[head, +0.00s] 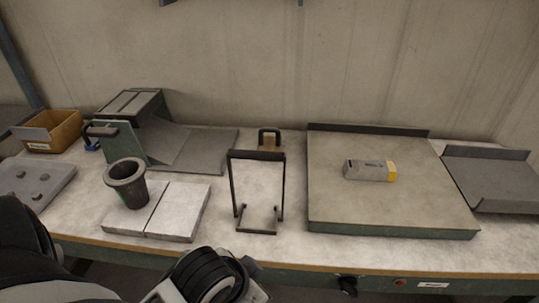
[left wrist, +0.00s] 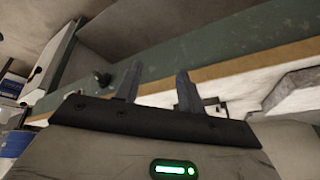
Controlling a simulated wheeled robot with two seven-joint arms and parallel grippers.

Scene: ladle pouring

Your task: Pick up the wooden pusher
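My right gripper is in neither view.
The black wire frame (head: 232,185) stands at the table's middle front. The raised plate (head: 400,205) holds a grey and yellow block (head: 370,170). A dark cup (head: 127,185) stands on pale slabs (head: 180,215). A cardboard box (head: 62,127) sits at the back left.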

